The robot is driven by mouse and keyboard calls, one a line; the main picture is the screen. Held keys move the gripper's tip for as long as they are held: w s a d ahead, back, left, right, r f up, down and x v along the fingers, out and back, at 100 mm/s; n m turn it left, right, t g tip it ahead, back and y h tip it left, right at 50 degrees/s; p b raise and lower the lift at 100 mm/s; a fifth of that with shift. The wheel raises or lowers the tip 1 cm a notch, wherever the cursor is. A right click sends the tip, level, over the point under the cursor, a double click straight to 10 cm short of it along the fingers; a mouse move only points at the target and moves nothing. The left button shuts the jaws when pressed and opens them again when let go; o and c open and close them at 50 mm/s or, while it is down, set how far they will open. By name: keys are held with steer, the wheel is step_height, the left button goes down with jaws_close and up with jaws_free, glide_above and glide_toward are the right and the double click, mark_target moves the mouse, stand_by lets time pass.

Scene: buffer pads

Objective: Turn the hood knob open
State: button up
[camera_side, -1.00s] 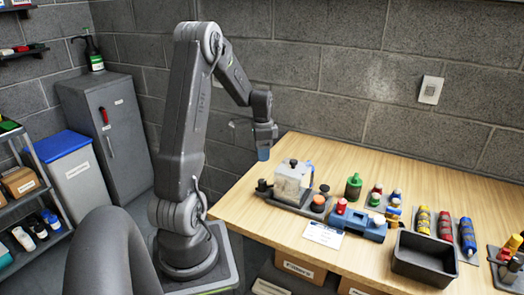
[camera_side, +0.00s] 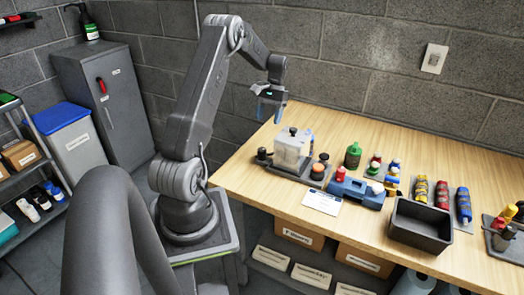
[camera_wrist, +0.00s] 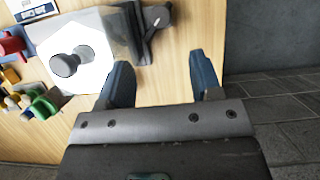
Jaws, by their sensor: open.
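The hood (camera_side: 291,154) is a pale, see-through box on a dark base at the left part of the bench. Its dark knob (camera_side: 293,131) sits on top of the hood. In the wrist view the knob (camera_wrist: 66,63) shows on the white hood top (camera_wrist: 90,40), left of my fingers. My gripper (camera_side: 269,108) is open and empty, above and to the left of the hood in the side view. Its blue fingers (camera_wrist: 160,60) are apart, with bare bench between them, and touch nothing. The knob's turning angle is hard to tell.
A green bottle (camera_side: 352,155), a blue block (camera_side: 357,193) and a dark open bin (camera_side: 420,226) stand right of the hood. A white card (camera_side: 322,202) lies in front. The bench behind the hood is clear. The bench edge is near my arm.

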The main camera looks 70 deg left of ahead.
mark_target(262, 149)
steer(key=x, duration=1.2)
steer(key=shift+f, duration=0.3)
steer(key=c, duration=0.9)
